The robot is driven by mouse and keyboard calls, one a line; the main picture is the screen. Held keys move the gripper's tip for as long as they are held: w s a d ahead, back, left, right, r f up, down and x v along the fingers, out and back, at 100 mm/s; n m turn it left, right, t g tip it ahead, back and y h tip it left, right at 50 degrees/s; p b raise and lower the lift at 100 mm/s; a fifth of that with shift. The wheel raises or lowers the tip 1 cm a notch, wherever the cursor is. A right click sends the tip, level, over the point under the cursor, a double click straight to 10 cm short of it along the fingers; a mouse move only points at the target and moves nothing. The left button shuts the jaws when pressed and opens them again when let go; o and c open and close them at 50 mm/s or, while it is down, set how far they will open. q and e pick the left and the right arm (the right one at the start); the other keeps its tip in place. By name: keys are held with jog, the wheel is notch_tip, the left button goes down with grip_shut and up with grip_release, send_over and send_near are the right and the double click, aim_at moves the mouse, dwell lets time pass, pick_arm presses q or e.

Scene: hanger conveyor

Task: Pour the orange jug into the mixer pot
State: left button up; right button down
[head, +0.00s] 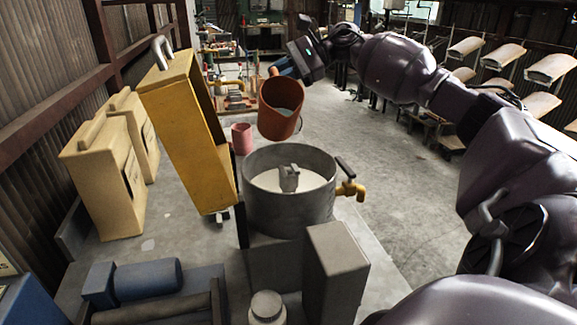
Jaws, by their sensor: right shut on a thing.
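The orange jug (272,108) is in the air above and behind the mixer pot. It is tilted, its open mouth facing toward me, and something pale shows inside. My right gripper (281,70) is shut on the jug near its upper edge; its fingertips are partly hidden. The grey mixer pot (262,214) stands open at the centre, with pale contents and a grey mixing piece in its middle. The jug is apart from the pot. I cannot see anything flowing between them. My left gripper is not in view.
A yellow raised cover (212,150) stands just left of the pot. A yellow tap (350,188) sticks out on the pot's right. A grey box (335,270) and a white bottle (267,307) are in front. A pink cup (242,138) stands behind. Open floor lies to the right.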

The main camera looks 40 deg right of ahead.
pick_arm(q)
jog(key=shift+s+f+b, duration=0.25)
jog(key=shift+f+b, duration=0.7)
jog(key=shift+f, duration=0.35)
pick_arm(e)
jog(key=shift+s+a+r+n+t, duration=0.15)
jog(key=shift+s+r+n+t, duration=0.2)
jog(key=shift+n, duration=0.15)
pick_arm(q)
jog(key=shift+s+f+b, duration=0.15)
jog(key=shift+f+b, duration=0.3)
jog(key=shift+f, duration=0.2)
pick_arm(e)
jog(key=shift+s+a+r+n+t+h, duration=0.2)
jog(key=shift+s+r+n+t+h, duration=0.1)
jog(key=shift+n+t, duration=0.1)
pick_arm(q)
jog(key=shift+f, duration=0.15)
pick_arm(e)
jog(key=shift+s+a, duration=0.15)
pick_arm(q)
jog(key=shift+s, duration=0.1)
pick_arm(e)
jog(key=shift+s+n, duration=0.15)
jog(key=shift+n, duration=0.25)
jog(key=shift+r, duration=0.1)
jog(key=shift+s+a+t, duration=0.15)
jog(key=shift+s+t, duration=0.05)
jog(key=shift+t, duration=0.15)
